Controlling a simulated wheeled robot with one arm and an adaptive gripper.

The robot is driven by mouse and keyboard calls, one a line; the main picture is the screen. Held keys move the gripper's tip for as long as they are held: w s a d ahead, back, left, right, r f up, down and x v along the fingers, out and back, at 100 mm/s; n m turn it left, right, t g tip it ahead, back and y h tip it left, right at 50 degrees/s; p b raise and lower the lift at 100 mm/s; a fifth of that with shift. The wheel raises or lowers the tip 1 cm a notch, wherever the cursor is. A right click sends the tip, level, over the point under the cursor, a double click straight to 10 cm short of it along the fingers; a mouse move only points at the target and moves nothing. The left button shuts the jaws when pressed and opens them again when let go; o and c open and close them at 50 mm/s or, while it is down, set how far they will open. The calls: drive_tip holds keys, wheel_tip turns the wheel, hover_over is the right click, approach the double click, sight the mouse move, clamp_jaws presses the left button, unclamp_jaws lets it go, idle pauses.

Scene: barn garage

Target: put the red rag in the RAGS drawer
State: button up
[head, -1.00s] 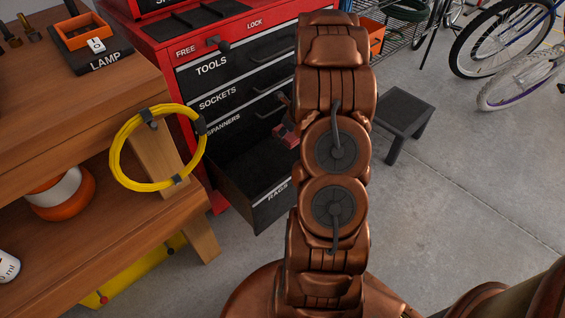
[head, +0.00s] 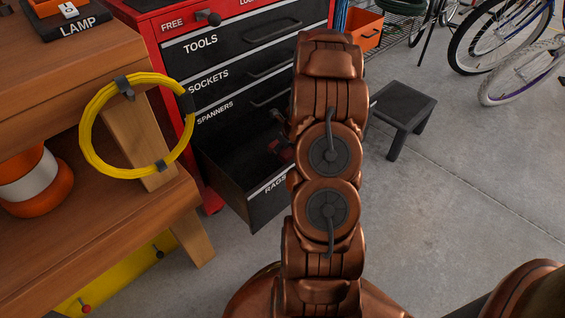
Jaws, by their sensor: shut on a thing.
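The RAGS drawer (head: 268,205) is the lowest drawer of the red tool cabinet and stands pulled open. Its dark inside shows to the left of my arm, and the part I see looks empty. My gripper (head: 281,142) shows only in part, at the left edge of my arm, over the right side of the open drawer. It is shut on the red rag (head: 285,152), of which only a small dark red bit shows beside my arm. My arm hides the rest of both. I cannot tell how high the rag is above the drawer floor.
The red cabinet's (head: 184,120) TOOLS, SOCKETS and SPANNERS drawers are shut. A wooden workbench (head: 90,75) with a yellow hose coil (head: 92,150) stands close at left. A black step stool (head: 402,103) is to the right. Open floor lies at lower right.

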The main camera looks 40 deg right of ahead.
sight(280, 163)
drive_tip(key=shift+f+b, duration=1.1)
drive_tip(key=shift+f, duration=1.9)
drive_tip(key=shift+f, duration=0.15)
drive_tip(key=o, duration=1.1)
drive_tip(key=shift+c, duration=0.2)
drive_tip(key=p+v, duration=0.5)
drive_tip(key=v, duration=0.7)
drive_tip(key=shift+r, duration=0.25)
